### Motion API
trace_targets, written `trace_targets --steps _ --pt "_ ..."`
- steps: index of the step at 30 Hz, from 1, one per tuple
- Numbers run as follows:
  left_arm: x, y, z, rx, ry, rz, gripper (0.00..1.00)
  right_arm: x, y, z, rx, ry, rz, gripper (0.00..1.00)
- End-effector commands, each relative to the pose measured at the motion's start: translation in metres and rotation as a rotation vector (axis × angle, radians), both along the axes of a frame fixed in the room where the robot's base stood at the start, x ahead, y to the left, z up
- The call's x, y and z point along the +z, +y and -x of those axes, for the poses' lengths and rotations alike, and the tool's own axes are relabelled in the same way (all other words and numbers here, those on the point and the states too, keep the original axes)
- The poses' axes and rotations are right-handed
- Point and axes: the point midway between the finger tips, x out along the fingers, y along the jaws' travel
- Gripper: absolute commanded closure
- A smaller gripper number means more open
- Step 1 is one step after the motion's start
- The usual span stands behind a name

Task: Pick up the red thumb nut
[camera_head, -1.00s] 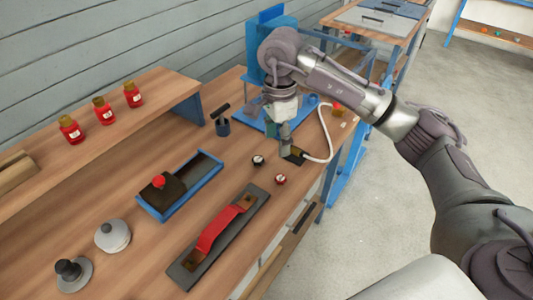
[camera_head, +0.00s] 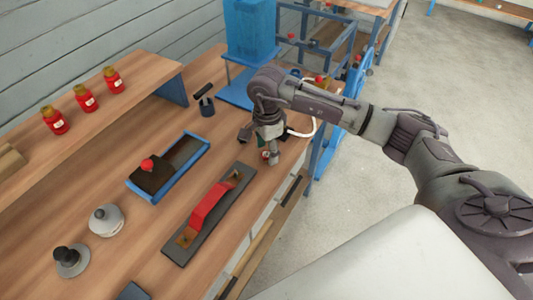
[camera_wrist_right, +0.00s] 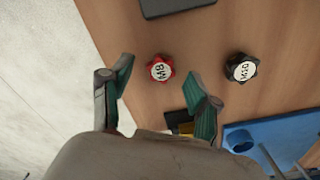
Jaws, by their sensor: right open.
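The red thumb nut (camera_wrist_right: 160,68), with a white top marked M8, lies on the wooden bench. In the wrist view it shows between and just beyond the tips of my right gripper's two fingers, apart from both. My right gripper (camera_head: 270,157) is open and empty, pointing down over the bench. A black thumb nut (camera_wrist_right: 241,68) with a white top lies to the right of the red one in the wrist view. My left gripper is not in view.
A dark plate with a red handle (camera_head: 213,205) lies near the bench's front edge. A blue tray (camera_head: 190,156) holds a dark block with a red knob. A blue stand (camera_head: 250,40) is behind my right arm. Red jars (camera_head: 86,98) stand on the shelf.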

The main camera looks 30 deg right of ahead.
Motion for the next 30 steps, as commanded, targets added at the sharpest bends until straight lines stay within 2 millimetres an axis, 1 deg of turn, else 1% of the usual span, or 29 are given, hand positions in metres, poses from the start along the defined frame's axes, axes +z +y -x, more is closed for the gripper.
trace_targets --steps 3,10,11,12,19,20,30 --pt "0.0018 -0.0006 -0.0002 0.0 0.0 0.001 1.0 -0.0101 0.0008 0.0001 0.001 0.001 0.0 0.39" --pt "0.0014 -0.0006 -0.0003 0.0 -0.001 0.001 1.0 -0.012 0.0008 -0.0003 0.002 -0.001 -0.001 0.39" --pt "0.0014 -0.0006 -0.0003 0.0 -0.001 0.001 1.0 -0.012 0.0008 -0.0003 0.002 -0.001 -0.001 0.42" --pt "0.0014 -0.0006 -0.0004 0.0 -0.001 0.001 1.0 -0.0119 0.0008 -0.0003 0.002 -0.001 0.0 0.49" --pt "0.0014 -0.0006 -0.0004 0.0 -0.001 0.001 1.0 -0.0116 0.0007 -0.0004 0.001 -0.001 0.0 0.87" --pt "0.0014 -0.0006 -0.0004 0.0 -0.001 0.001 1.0 -0.0116 0.0007 -0.0004 0.001 -0.001 0.0 0.9" --pt "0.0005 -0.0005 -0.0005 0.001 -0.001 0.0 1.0 -0.0087 0.0005 -0.0008 0.001 -0.003 0.0 0.9"
